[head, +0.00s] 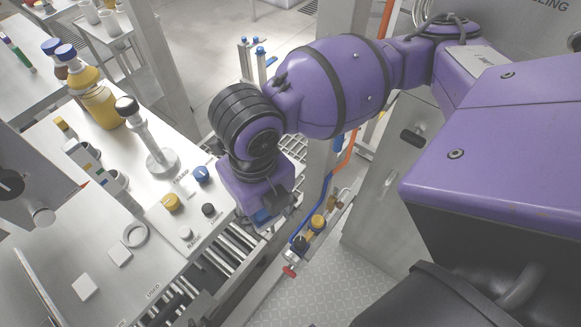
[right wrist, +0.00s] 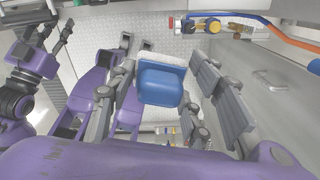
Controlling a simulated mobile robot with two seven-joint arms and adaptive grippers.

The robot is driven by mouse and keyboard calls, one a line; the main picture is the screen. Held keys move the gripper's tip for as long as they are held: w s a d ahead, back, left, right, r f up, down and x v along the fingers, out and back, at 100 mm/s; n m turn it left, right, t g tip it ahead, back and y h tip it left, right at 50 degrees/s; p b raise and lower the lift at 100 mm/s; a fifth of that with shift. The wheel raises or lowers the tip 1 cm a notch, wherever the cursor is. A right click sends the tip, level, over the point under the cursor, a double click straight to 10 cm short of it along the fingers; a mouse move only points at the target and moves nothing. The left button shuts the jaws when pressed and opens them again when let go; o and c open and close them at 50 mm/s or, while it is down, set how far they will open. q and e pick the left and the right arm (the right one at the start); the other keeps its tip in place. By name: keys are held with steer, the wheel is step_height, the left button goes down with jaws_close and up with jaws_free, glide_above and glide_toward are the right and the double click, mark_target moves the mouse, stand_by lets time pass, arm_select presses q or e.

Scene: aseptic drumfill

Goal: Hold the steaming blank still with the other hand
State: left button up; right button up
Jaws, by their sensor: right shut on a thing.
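My left gripper (right wrist: 45,42) is at the upper left of the right wrist view, fingers apart and empty. I cannot tell for certain which thing is the steaming blank.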

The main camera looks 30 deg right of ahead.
steer(key=shift+a, duration=0.15)
steer(key=w+a+r+m, duration=0.2)
steer(key=w, duration=0.7)
steer(key=w+a+r+m, duration=0.1)
steer(key=w+a+r, duration=0.15)
steer(key=w, duration=0.55)
steer(key=w+a+r+m, duration=0.2)
steer(key=w, duration=0.7)
steer(key=shift+m, duration=0.4)
steer(key=w+a+r, duration=0.2)
steer(key=a+r, duration=0.1)
steer(key=w+a+r, duration=0.6)
steer(key=shift+w+a+r, duration=0.1)
steer(key=shift+a+r, duration=0.05)
arm_select(q)
steer(key=shift+a, duration=0.1)
